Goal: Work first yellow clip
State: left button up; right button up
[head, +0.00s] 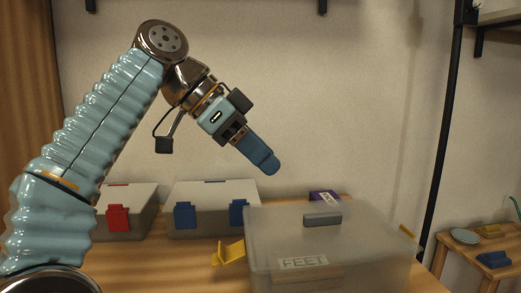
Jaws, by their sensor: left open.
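A translucent grey case (345,230) with a grey lid handle (322,219) and a label reading "FEET" stands on the wooden table at front centre. A yellow clip (229,254) sticks out from its left side, tilted away from the wall. A second yellow clip (407,232) shows in part at its right side. My left gripper (265,164) is open and empty, well above the table behind the left yellow clip, pointing down and right. It touches nothing. My right gripper is not in view.
A grey case with red clips (118,218) and one with blue clips (186,215) stand at the back left. A purple object (324,196) is behind the translucent case. A side table at right holds a plate (464,236) and a blue item (494,259).

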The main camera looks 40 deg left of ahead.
aim_at(237, 251)
jog(key=k+l, duration=0.35)
jog(key=l, duration=0.2)
jog(key=k+l, duration=0.35)
jog(key=l, duration=0.15)
jog(key=k+l, duration=0.35)
jog(key=l, duration=0.2)
